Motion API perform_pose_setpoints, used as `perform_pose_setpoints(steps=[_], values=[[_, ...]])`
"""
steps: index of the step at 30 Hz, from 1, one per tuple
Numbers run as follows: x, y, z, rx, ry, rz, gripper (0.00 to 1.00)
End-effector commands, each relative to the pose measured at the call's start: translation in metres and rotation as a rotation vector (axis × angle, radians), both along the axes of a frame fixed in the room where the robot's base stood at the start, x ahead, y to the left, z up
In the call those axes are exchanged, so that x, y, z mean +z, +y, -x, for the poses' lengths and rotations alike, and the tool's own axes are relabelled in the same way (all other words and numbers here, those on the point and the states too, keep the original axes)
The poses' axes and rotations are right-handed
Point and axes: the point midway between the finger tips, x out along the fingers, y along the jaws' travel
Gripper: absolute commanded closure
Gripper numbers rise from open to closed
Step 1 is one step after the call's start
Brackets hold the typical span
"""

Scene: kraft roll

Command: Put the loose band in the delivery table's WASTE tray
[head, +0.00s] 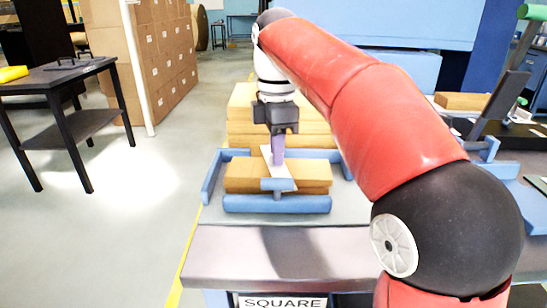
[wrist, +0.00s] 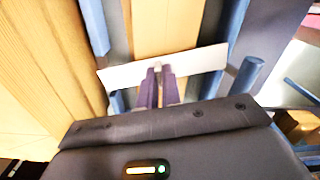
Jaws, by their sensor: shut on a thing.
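The loose band, a flat white strip (wrist: 205,62), lies across the wrist view; it also shows in the head view (head: 284,181). My gripper (head: 278,162) points down with its purple fingers shut on the band, seen in the wrist view (wrist: 158,72) too. The band is over a brown stack (head: 240,178) held among blue guides. I cannot tell whether the band touches the stack. No tray marked WASTE can be made out in either view.
The stack sits on a grey table (head: 215,240) labelled SQUARE. Blue guides (head: 275,204) stand around it, and a taller tan stack (head: 240,105) is behind. A black side table (head: 75,75) with a yellow item stands at left across open floor. Equipment crowds the right.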

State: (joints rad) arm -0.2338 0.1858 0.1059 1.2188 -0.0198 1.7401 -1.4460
Motion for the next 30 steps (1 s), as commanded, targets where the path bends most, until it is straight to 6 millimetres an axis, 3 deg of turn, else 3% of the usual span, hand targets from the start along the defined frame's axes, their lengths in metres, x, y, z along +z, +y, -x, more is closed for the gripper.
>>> perform_pose_setpoints(steps=[10, 11, 15, 28, 30], values=[[-0.002, 0.0, 0.0, 0.0, -0.002, 0.0, 1.0], [-0.001, 0.0, 0.0, 0.0, -0.003, -0.001, 0.92], [-0.001, 0.0, 0.0, 0.0, -0.002, 0.0, 0.73], [-0.006, 0.0, 0.0, 0.0, -0.004, -0.002, 0.72], [0.014, 0.0, -0.001, 0.0, -0.005, -0.002, 0.72]])
